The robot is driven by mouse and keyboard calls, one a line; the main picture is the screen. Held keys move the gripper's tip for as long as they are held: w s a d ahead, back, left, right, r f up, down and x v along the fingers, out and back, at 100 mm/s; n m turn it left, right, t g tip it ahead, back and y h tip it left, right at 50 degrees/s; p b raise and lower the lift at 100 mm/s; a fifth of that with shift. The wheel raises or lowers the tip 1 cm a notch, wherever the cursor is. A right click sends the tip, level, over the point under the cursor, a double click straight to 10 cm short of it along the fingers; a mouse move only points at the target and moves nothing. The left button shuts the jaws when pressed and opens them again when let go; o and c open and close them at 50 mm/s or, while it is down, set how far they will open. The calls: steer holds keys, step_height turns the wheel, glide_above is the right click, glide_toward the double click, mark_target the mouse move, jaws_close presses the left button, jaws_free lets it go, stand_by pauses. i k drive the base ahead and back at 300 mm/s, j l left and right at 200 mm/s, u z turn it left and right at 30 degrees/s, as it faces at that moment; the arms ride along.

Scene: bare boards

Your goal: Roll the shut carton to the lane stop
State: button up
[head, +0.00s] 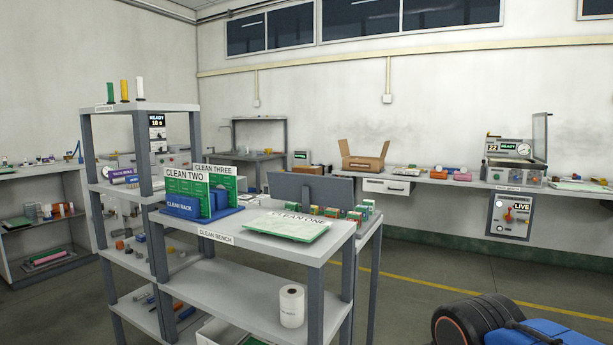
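A brown cardboard carton (364,163) stands on the long bench along the back wall, with flaps standing up, so it looks open. A smaller, darker brown box (308,169) sits to its left on the bench; it is too small to tell whether it is a shut carton. I cannot make out a lane or a lane stop. My gripper is not in view.
A grey clean bench (215,237) stands in front, bearing a blue rack (192,204), a green-edged board (287,227) and, below, a white roll (291,305). A grey panel (311,189) stands behind it. Open floor (415,270) lies to the right.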

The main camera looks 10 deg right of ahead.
mark_target(314, 170)
steer(key=i+l+z, duration=0.4)
steer(key=i+l, duration=0.2)
steer(key=l, duration=0.25)
steer(key=i+l+z, duration=0.4)
steer(key=i+l, duration=0.25)
steer(key=i+l+z, duration=0.15)
steer(key=i+z, duration=0.15)
steer(key=i, duration=0.55)
steer(key=i+z, duration=0.25)
steer(key=i, duration=0.6)
steer(key=i+u, duration=0.25)
steer(key=i, duration=0.3)
steer(key=i+l+u, duration=0.2)
steer(key=i, duration=0.35)
steer(key=i+u, duration=0.25)
steer(key=i, duration=0.35)
steer(key=i+j+u, duration=0.2)
steer(key=i+u, duration=0.2)
steer(key=i, duration=0.25)
steer(key=i+u, duration=0.35)
steer(key=i, duration=0.3)
steer(key=i+l+u, duration=0.2)
steer(key=i+u, duration=0.2)
steer(key=i, duration=0.25)
